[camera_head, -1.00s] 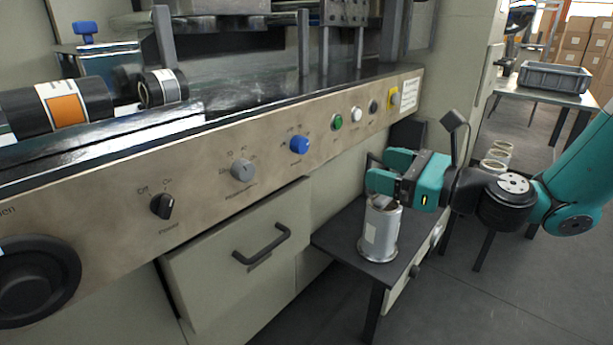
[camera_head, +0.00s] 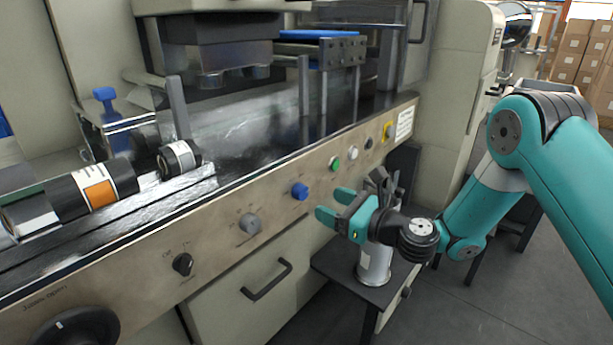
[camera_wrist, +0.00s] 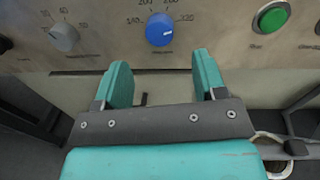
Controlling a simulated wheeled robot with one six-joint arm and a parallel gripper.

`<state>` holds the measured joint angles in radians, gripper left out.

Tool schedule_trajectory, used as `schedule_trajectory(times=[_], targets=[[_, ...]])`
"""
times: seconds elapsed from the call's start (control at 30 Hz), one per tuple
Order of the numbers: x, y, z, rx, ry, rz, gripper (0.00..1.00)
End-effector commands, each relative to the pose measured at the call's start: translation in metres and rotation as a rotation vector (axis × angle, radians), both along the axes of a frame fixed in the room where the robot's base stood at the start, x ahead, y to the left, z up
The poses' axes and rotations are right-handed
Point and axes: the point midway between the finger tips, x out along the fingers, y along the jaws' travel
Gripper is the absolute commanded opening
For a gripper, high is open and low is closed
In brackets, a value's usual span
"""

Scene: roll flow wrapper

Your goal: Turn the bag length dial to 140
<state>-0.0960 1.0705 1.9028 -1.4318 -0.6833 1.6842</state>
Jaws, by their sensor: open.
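The blue dial (camera_head: 300,191) is on the sloping metal front panel (camera_head: 222,215). In the wrist view the blue dial (camera_wrist: 160,29) is upper centre, with numbers around it that look like 140 at left, 200 and 260 above, and about 320 at right. A pale pointer mark on its face points right, toward the highest number. My gripper (camera_head: 335,205) is open and empty, just right of and below the dial in the head view. In the wrist view its teal fingers (camera_wrist: 161,62) stand apart below the dial, not touching it.
A grey dial (camera_head: 250,223) and black power knob (camera_head: 183,264) are left of the blue dial; a green button (camera_head: 335,164) and white button (camera_head: 352,153) are right. A drawer handle (camera_head: 267,280) sticks out below. A metal canister (camera_head: 374,262) stands on a small dark table behind my gripper.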

Motion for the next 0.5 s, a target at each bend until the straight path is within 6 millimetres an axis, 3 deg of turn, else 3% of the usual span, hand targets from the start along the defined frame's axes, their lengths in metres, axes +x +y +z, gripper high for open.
schedule_trajectory(times=[0.03,0.3,0.5], targets=[[0.004,0.008,0.008,-0.001,-0.001,0.003,0.65],[0.030,0.047,-0.001,-0.001,-0.003,0.003,0.65],[0.039,0.059,-0.001,0.001,-0.001,0.000,0.65]])
